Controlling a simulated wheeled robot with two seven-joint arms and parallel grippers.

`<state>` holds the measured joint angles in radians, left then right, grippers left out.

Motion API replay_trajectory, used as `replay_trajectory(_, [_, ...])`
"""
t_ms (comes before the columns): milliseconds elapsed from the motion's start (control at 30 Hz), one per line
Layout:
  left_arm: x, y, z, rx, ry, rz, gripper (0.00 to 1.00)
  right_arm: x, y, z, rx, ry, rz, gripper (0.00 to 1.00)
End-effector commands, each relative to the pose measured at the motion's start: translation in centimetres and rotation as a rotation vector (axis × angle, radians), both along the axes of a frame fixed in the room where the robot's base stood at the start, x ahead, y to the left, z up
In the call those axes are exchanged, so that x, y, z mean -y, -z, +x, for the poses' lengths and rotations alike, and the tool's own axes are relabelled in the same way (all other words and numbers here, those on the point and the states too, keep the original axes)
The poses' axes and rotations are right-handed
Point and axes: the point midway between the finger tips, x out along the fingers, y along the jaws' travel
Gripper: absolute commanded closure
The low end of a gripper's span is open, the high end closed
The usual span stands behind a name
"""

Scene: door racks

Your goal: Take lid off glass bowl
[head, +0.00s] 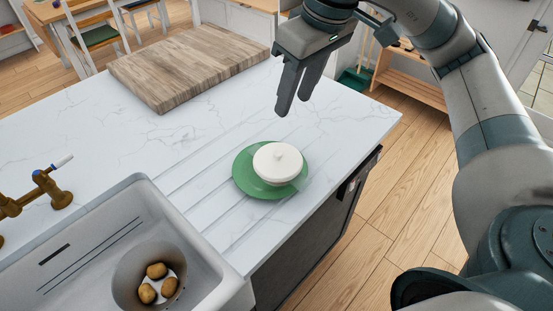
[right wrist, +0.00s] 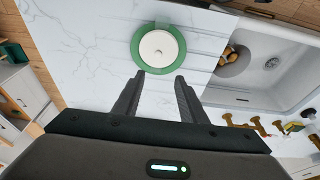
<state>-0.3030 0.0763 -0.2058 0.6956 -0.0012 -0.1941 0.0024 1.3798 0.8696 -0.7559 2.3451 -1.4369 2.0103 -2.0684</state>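A bowl with a round white lid (head: 278,158) stands on a green plate (head: 243,175) on the white marble counter, near its right edge. The lid has a small knob on top. The bowl's wall is mostly hidden under the lid. In the right wrist view the lid (right wrist: 158,48) and the green plate (right wrist: 139,62) lie beyond the fingertips. My right gripper (head: 292,106) is above the counter, behind the bowl in the head view and apart from it. Its fingers (right wrist: 160,75) are spread with nothing between them. My left gripper is not in view.
A wooden board (head: 187,65) lies at the back of the counter. A sink (head: 100,240) with several potatoes (head: 157,271) in a bowl is at the lower left, beside a brass tap (head: 50,187). The counter (head: 150,150) between board and sink is clear.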

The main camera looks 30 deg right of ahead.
Motion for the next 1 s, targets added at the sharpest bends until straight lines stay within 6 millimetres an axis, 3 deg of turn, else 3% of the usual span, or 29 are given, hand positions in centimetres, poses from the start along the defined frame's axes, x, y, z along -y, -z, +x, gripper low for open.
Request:
replay_trajectory(267, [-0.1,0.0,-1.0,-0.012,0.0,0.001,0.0,0.0,0.2,0.1,-0.001,0.0,0.001,0.62])
replay_trajectory(467, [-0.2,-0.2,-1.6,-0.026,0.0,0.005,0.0,-0.2,1.5,0.4,-0.003,-0.001,0.001,0.62])
replay_trajectory(800, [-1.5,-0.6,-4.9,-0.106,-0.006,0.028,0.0,-0.5,5.3,1.3,-0.006,0.001,-0.001,0.62])
replay_trajectory(1000, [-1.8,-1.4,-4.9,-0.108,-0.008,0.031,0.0,-0.7,8.1,2.1,-0.005,0.0,0.0,0.62])
